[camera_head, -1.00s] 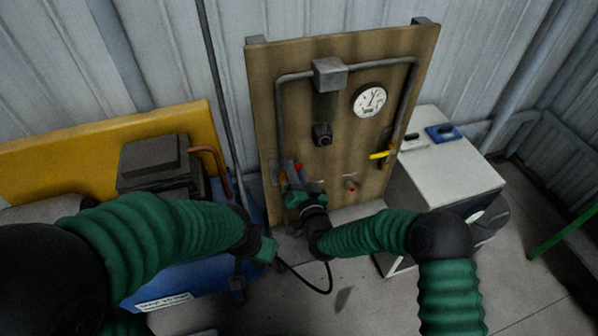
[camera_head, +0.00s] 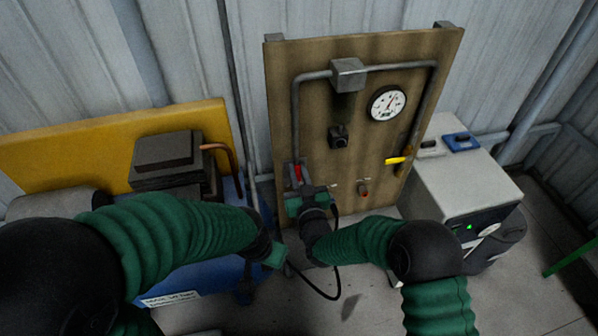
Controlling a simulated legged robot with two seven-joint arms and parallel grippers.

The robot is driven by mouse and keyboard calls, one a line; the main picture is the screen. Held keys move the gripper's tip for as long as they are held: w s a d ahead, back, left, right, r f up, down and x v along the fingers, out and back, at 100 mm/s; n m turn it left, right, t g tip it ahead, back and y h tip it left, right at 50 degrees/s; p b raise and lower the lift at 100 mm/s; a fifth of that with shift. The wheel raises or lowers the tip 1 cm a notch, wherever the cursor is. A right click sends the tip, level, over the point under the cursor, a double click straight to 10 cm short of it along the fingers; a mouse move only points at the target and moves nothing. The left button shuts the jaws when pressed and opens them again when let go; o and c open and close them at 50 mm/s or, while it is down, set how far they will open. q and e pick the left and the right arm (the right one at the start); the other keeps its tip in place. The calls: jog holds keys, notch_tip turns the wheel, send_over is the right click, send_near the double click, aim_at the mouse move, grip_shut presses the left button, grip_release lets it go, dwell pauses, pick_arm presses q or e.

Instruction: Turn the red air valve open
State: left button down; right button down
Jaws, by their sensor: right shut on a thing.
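The red air valve (camera_head: 298,172) is on the pipe at the lower left of the brown board (camera_head: 310,110). Only a small red part of its handle shows, standing about upright. My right gripper (camera_head: 303,193) is shut on the valve handle, and its green body hides the rest. My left gripper (camera_head: 272,258) hangs low, left of and below the right one, apart from the board. Its fingers are too dark and small to tell open from shut.
The board also carries a round gauge (camera_head: 387,104), a yellow lever (camera_head: 398,160) and a small red knob (camera_head: 363,190). A white cabinet (camera_head: 460,185) with a green light stands at the right. A blue machine (camera_head: 200,275) stands at the left. A black hose loops over the floor.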

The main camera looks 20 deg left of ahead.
jog(key=shift+s+f, duration=0.15)
jog(key=shift+f, duration=0.25)
jog(key=c, duration=1.5)
grip_release()
jog(key=shift+o, duration=0.7)
jog(key=shift+r, duration=0.15)
jog(key=shift+r, duration=0.1)
jog(key=v, duration=1.6)
jog(key=shift+s+d, duration=0.2)
